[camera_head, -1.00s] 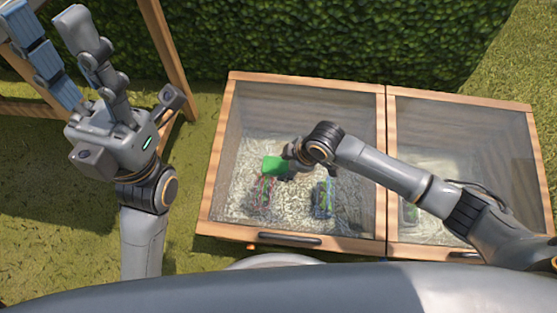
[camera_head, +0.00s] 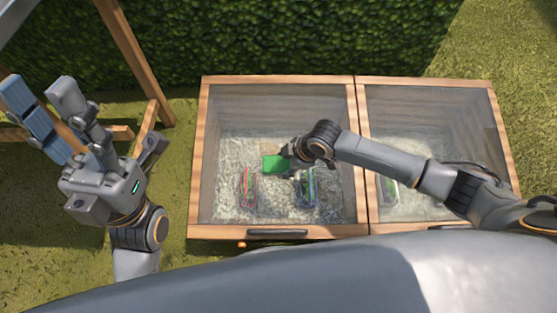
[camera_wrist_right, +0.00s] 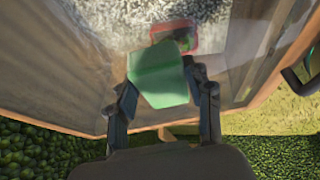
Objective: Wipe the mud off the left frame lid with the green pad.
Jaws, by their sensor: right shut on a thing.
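The green pad (camera_head: 276,164) is held over the left frame lid (camera_head: 278,79), a clear pane in a wooden border. My right gripper (camera_head: 290,157) is shut on the pad; in the right wrist view the pad (camera_wrist_right: 158,78) sits between its fingers. The pad seems at the pane, but contact cannot be told. A small brownish patch (camera_head: 268,146) shows just behind the pad; I cannot tell whether it is mud. Other pale, hazy areas show through the pane. My left gripper (camera_head: 62,108) is open and empty, raised left of the frame.
The right frame lid (camera_head: 425,82) adjoins on the right, under my right arm. A red-rimmed tray (camera_head: 248,187) and a blue-rimmed tray (camera_head: 305,188) lie below the left pane. A handle (camera_head: 277,233) is on the front edge. A hedge (camera_head: 290,35) stands behind, a wooden post (camera_head: 135,55) at left.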

